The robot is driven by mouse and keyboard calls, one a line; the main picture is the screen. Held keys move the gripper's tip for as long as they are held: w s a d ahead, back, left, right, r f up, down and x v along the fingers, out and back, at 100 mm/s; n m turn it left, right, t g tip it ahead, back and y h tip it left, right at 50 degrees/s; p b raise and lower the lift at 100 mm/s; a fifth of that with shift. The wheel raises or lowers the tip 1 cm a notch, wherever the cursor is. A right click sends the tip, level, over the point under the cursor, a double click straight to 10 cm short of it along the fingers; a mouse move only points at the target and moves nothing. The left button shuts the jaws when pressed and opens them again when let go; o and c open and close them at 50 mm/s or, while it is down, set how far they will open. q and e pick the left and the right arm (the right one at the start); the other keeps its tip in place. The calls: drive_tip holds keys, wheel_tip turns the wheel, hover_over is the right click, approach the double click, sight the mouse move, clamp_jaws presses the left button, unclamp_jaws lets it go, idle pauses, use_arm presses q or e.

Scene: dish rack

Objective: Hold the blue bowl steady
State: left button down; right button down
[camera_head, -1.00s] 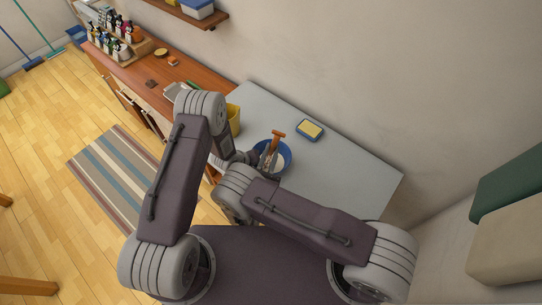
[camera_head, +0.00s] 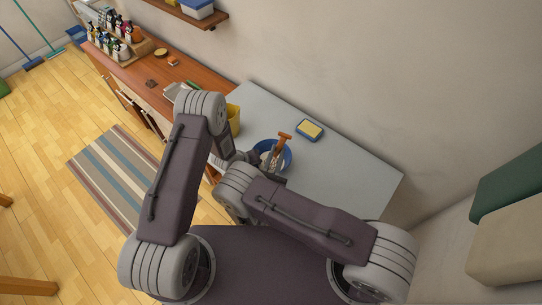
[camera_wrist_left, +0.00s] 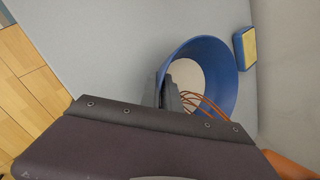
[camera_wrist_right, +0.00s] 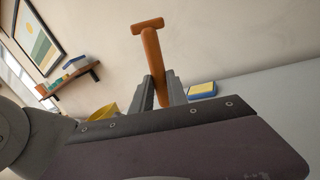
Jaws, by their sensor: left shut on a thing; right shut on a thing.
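The blue bowl (camera_head: 288,159) stands on the grey table. In the left wrist view the bowl (camera_wrist_left: 227,72) shows a pale round area inside. My left gripper (camera_wrist_left: 170,92) is shut on the bowl's near rim. An orange whisk (camera_head: 285,137) stands tilted in the bowl, and its orange wires (camera_wrist_left: 205,104) show inside. My right gripper (camera_wrist_right: 160,92) is shut on the whisk's handle (camera_wrist_right: 151,55), whose T-shaped top rises above the fingers. In the head view my arms hide part of the bowl's near side.
A blue dish with a yellow sponge (camera_head: 309,130) lies behind the bowl. A yellow container (camera_head: 234,119) stands to the left. The grey table (camera_head: 350,178) is clear to the right. A wooden counter (camera_head: 150,72) with bottles extends to the left.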

drive_tip(key=shift+s+a, duration=0.15)
drive_tip(key=shift+s, duration=0.3)
use_arm(q)
drive_tip(key=shift+d, duration=0.1)
drive_tip(key=shift+w, duration=0.1)
use_arm(e)
drive_tip(key=shift+a+x, duration=0.1)
drive_tip(key=shift+x, duration=0.8)
drive_tip(key=shift+a+x, duration=0.15)
drive_tip(key=shift+x, duration=0.75)
drive_tip(key=shift+w+r, duration=0.1)
drive_tip(key=shift+r, duration=4.95)
